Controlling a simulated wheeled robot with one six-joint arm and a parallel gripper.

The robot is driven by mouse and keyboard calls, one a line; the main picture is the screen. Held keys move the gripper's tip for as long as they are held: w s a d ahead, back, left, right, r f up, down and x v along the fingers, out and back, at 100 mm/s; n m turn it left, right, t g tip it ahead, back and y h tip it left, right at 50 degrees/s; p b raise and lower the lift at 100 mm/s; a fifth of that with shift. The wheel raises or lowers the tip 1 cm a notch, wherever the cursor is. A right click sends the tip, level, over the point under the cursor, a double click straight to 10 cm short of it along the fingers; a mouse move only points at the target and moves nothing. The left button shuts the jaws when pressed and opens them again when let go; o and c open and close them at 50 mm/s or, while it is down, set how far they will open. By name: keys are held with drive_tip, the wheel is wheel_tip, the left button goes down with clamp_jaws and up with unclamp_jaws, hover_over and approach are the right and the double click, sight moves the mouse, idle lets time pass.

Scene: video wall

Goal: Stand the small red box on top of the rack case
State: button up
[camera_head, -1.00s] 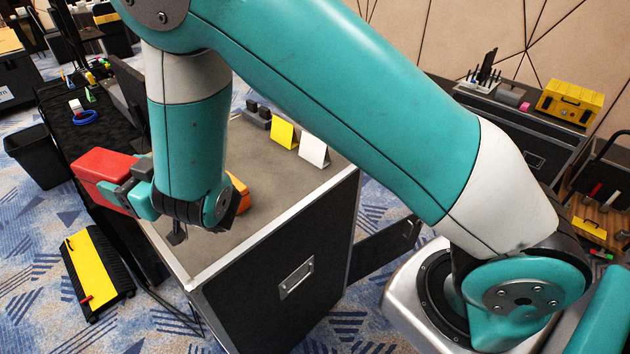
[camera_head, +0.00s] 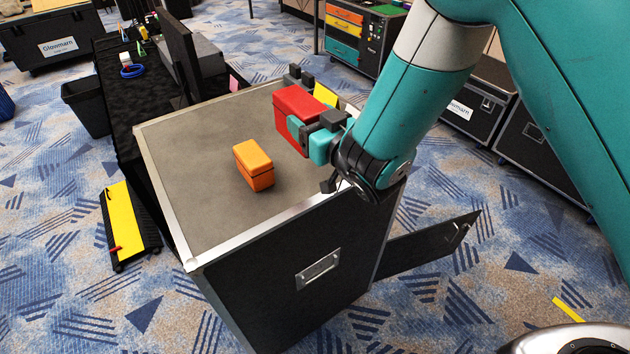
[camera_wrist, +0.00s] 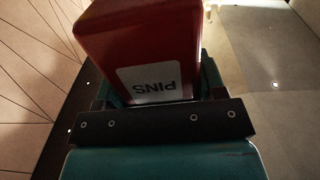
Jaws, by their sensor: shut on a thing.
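The small red box (camera_head: 299,117) is in my gripper (camera_head: 311,133), over the back right part of the rack case's top. In the wrist view the red box (camera_wrist: 140,45) fills the jaws and shows a white label reading PINS, upside down. My gripper is shut on it. The rack case (camera_head: 190,215) is black with metal edges and a grey top. I cannot tell whether the box touches that top; its lower edge is partly hidden by my gripper.
An orange box (camera_head: 254,166) stands on the middle of the case top. A yellow card (camera_head: 325,95) and dark blocks (camera_head: 295,76) are at its back edge, behind the red box. The front left of the top is clear. An open door panel (camera_head: 430,245) juts out right of the case.

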wheel_tip(320, 180, down, 11)
drive_tip(key=shift+f+p, duration=0.2)
drive_tip(key=shift+p, duration=0.75)
drive_tip(key=shift+f, duration=0.2)
drive_tip(key=shift+f+b, duration=0.1)
drive_tip(key=shift+b, duration=0.2)
drive_tip(key=o, duration=1.1)
drive_tip(key=shift+o, duration=0.2)
